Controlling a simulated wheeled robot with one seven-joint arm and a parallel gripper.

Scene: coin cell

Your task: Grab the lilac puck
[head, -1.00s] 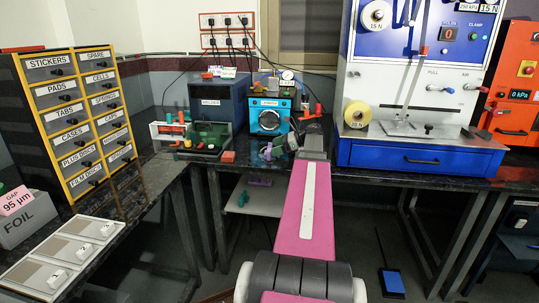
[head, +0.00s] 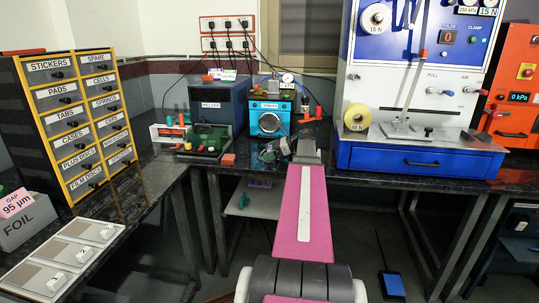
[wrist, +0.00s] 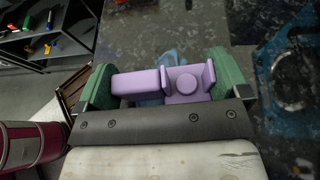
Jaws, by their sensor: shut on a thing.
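The lilac puck (wrist: 187,83) shows in the wrist view as a lilac piece with blocky raised sides and a round boss. It sits between the two green fingertips of my gripper (wrist: 160,84), which is shut on it. Whether the piece touches the dark bench top under it, I cannot tell. In the head view my gripper (head: 269,153) is small, at the bench's front edge before the blue machine, and the held piece cannot be made out there.
A blue machine (head: 269,117) and a dark blue box (head: 217,105) stand behind my gripper. A green tool rack (head: 205,139) is to the left. A tall press with a blue drawer (head: 375,158) stands to the right. Another lilac item (head: 260,184) lies on a shelf below.

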